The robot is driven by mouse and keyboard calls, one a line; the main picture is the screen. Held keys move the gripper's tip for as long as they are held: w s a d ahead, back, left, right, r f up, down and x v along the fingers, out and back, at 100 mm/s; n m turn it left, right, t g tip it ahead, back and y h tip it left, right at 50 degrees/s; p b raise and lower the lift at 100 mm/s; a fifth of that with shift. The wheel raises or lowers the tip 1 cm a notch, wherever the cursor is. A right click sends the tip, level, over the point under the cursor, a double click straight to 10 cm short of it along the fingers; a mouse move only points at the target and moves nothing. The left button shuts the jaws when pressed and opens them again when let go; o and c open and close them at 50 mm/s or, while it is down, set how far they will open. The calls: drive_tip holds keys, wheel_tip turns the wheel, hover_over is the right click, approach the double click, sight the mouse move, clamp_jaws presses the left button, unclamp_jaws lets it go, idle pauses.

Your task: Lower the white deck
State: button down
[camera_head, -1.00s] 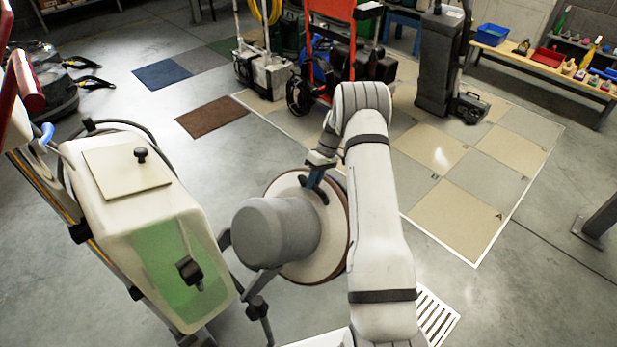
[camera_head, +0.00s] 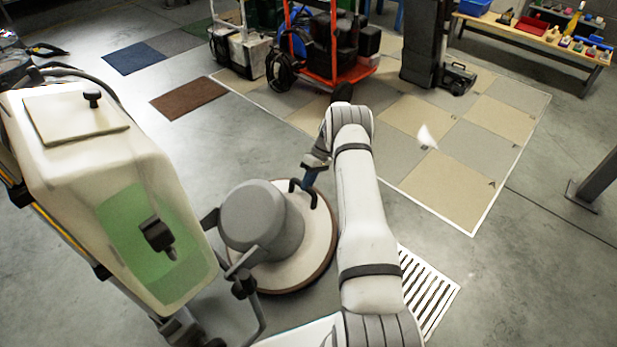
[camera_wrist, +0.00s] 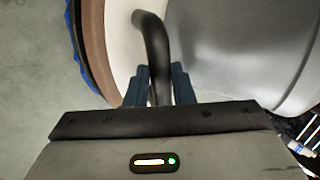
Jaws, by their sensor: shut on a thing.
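The white deck (camera_head: 318,240) is a round disc with a brown rim, carrying a grey motor housing (camera_head: 262,215). It lies nearly level, low over the floor; I cannot tell whether its whole underside touches down. My gripper (camera_head: 309,182) is at the deck's far side, shut on a dark curved handle (camera_head: 293,187). In the wrist view, the blue fingers of my gripper (camera_wrist: 160,88) stand on both sides of the handle (camera_wrist: 152,35). The white deck (camera_wrist: 122,45), its brown rim and a blue edge below it show at the left there.
The machine's cream tank (camera_head: 95,150) with green liquid stands close at the left. A floor drain (camera_head: 425,290) is at the right. A brown mat (camera_head: 189,99) and a tiled floor patch (camera_head: 440,185) lie beyond. An orange cart (camera_head: 335,70) stands at the back.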

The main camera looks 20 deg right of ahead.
sight(306, 203)
drive_tip(key=a+f+b, duration=0.1)
drive_tip(key=f+b, duration=0.1)
drive_tip(key=f, duration=0.3)
drive_tip(key=s+a+f+b, duration=0.1)
drive_tip(key=f+b, duration=0.1)
drive_tip(key=f, duration=0.3)
drive_tip(key=s+a+f+b, duration=0.1)
drive_tip(key=f+b, duration=0.2)
drive_tip(key=f, duration=0.2)
drive_tip(key=shift+a+f, duration=0.2)
drive_tip(key=shift+a, duration=0.1)
drive_tip(key=shift+b+x, duration=0.6)
drive_tip(key=shift+x, duration=0.85)
drive_tip(key=shift+d, duration=0.15)
drive_tip(key=c, duration=1.5)
unclamp_jaws()
drive_tip(key=shift+f, duration=0.15)
drive_tip(key=shift+o, duration=1.2)
drive_tip(key=shift+w+r, duration=0.1)
drive_tip(key=shift+r, duration=0.1)
drive_tip(key=p+v, duration=0.3)
drive_tip(key=v, duration=0.4)
drive_tip(key=shift+w+d+r, duration=0.1)
drive_tip(key=shift+r, duration=0.25)
